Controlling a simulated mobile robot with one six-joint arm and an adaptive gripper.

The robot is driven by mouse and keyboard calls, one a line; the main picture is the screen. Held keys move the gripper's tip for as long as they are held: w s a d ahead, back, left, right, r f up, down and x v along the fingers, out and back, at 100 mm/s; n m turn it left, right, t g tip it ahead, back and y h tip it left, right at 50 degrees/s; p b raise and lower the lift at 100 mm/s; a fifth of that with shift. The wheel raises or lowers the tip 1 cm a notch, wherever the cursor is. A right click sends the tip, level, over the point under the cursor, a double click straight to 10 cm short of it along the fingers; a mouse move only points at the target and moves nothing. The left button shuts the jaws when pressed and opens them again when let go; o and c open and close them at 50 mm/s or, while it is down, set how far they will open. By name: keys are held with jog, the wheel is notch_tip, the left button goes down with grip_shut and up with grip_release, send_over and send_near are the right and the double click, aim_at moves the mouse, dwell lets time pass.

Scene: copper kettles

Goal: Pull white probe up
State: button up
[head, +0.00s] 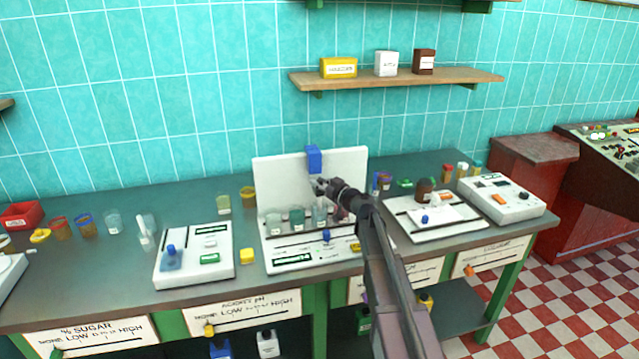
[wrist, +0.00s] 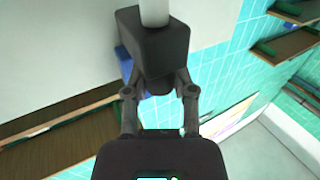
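A white upright panel (head: 275,185) stands at the back of the middle bench unit, with a blue block (head: 314,158) at its top edge. My gripper (head: 319,185) is in front of this panel, just below the blue block and above the beakers (head: 298,217). In the wrist view a pale cylinder (wrist: 155,12) rises from a dark block (wrist: 152,48) at the ends of my gripper fingers (wrist: 157,88). The cylinder may be the white probe. The dark block hides the fingertips, so I cannot tell whether they grip it. I cannot pick out the probe in the head view.
White instruments stand left (head: 195,254) and right (head: 436,219) of the middle unit. A wooden shelf (head: 400,80) with small boxes hangs above, to the right.

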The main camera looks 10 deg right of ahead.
grip_shut()
notch_tip(320, 180, up, 7)
jog(key=p, duration=0.7)
jog(key=shift+r, duration=0.15)
jog(key=o, duration=0.8)
grip_release()
jog(key=v, duration=1.2)
jog(key=shift+a, duration=0.1)
